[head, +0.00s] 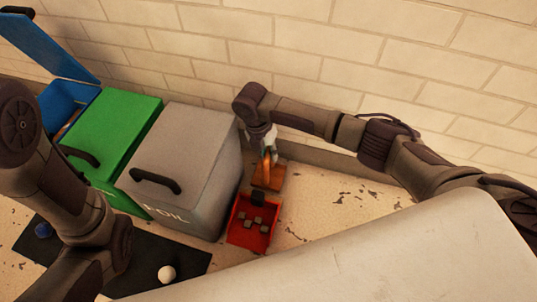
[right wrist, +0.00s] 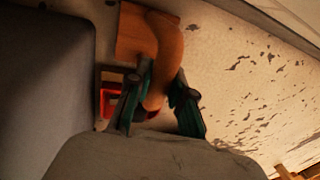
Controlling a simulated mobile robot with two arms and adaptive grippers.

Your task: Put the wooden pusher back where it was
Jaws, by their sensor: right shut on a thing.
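The wooden pusher (head: 268,177) is orange-brown, with a curved handle and a flat block. My right gripper (head: 269,141) is shut on its handle, above the floor strip between the grey bin and the wall ledge. In the right wrist view, the fingers (right wrist: 161,108) stand on either side of the curved handle (right wrist: 168,50), and the flat block (right wrist: 130,35) shows beyond it. I cannot tell whether the block touches the surface. My left arm is at the left of the head view; its gripper does not show.
A red tray (head: 234,232) with several dark cubes sits just in front of the pusher. The grey FOIL bin (head: 190,150) is close on the left, with a green bin (head: 115,130) and an open blue bin (head: 62,105) beyond. A black mat (head: 150,262) holds a white ball (head: 167,273) and a blue ball (head: 43,230).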

